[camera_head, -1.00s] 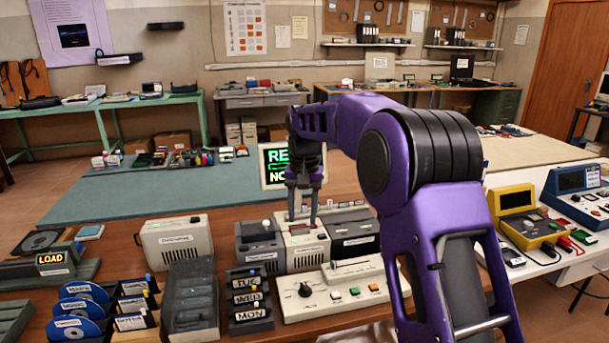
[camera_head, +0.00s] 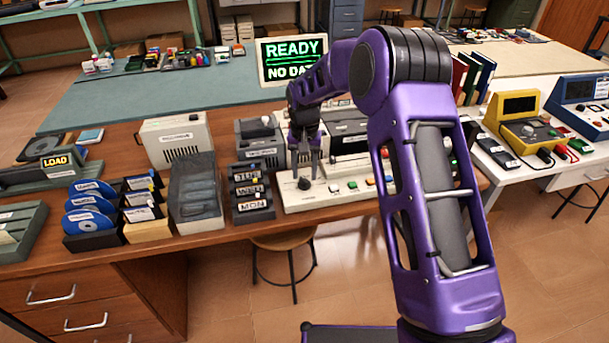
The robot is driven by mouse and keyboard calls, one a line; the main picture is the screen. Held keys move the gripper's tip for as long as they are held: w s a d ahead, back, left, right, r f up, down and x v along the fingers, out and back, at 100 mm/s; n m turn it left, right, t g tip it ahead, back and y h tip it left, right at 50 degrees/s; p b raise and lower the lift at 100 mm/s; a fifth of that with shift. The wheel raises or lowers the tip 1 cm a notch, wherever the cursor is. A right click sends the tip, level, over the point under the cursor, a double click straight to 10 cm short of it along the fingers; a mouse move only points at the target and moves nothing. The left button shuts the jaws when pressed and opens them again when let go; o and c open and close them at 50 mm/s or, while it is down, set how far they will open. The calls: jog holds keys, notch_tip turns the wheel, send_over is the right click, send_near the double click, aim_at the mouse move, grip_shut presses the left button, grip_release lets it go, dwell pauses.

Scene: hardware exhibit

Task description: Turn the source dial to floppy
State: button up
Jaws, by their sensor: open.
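The source dial (camera_head: 304,184) is a black round knob on the left part of a cream control panel (camera_head: 338,197) at the table's front edge. Its pointer direction and any markings are too small to read. My gripper (camera_head: 304,174) points down with its two fingers apart, just above or behind the dial. I cannot tell whether the fingers touch it. A screen behind (camera_head: 291,60) reads "READY" and "NO DAT", its right end hidden by my arm.
Grey drives (camera_head: 259,139) stand behind the panel, partly hidden by my arm. A rack labelled "MON" (camera_head: 252,206) stands close to the panel's left. Disc holders (camera_head: 92,224) are farther left. A stool (camera_head: 284,241) is under the table's front edge.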

jog(key=shift+f, duration=0.8)
grip_shut()
